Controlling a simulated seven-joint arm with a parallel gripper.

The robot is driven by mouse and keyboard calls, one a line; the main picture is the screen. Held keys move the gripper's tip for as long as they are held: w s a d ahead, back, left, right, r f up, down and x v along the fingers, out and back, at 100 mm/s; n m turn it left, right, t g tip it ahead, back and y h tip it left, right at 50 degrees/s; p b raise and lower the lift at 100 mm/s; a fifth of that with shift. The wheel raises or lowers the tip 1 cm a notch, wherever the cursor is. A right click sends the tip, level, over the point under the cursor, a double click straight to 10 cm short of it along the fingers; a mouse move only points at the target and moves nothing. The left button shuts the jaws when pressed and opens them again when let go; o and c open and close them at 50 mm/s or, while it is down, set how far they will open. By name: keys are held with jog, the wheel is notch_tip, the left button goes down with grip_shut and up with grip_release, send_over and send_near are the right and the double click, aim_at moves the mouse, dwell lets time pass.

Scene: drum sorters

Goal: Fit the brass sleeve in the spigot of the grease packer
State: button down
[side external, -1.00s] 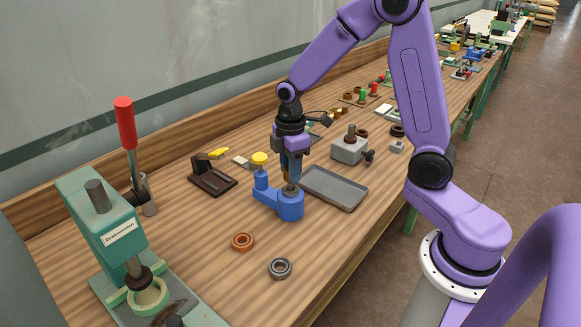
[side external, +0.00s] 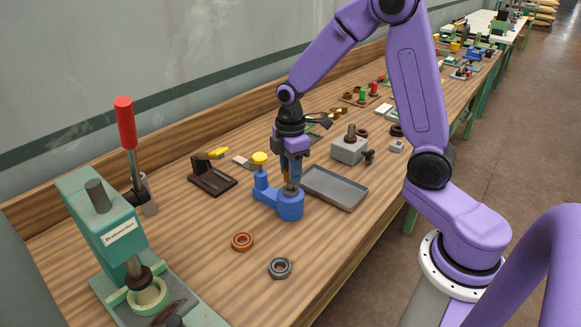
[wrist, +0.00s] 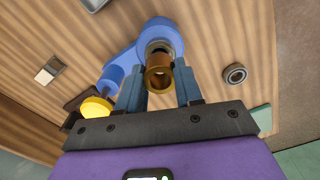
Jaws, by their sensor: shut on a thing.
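The grease packer (side external: 289,207) is a blue casting with a yellow knob, standing on the bench in the middle of the side view. It also shows at the top of the wrist view (wrist: 124,60). My gripper (side external: 291,180) points down over its round end. The gripper is shut on the brass sleeve (wrist: 160,78), a hollow tube between the two fingers in the wrist view. The sleeve's lower end is at or just above the spigot, in line with the packer's round end. I cannot tell whether it has entered, as the fingers and sleeve hide the join.
A grey tray (side external: 335,200) lies close to the right of the packer. An orange-brown ring (side external: 242,242) and a grey ring (side external: 280,268) lie in front. A green press (side external: 105,225) with a red-handled lever stands at the left. A dark stand (side external: 210,180) sits behind.

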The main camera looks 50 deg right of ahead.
jog(key=shift+f, duration=1.25)
jog(key=c, duration=0.7)
grip_release()
jog(key=shift+o, duration=0.2)
notch_tip(320, 180, up, 17)
jog(key=shift+r, duration=0.15)
jog(key=s+a+f, duration=0.1)
jog(key=s+f, duration=0.1)
jog(key=s, duration=0.6)
jog(key=s+a+f, duration=0.2)
jog(key=s+f, duration=0.1)
jog(key=s, duration=0.6)
jog(key=s+a+f+m, duration=0.1)
jog(key=s+a+f, duration=0.1)
jog(key=s, duration=0.6)
jog(key=shift+s+a+f, duration=0.15)
jog(key=shift+s+f, duration=0.1)
jog(key=shift+s, duration=0.1)
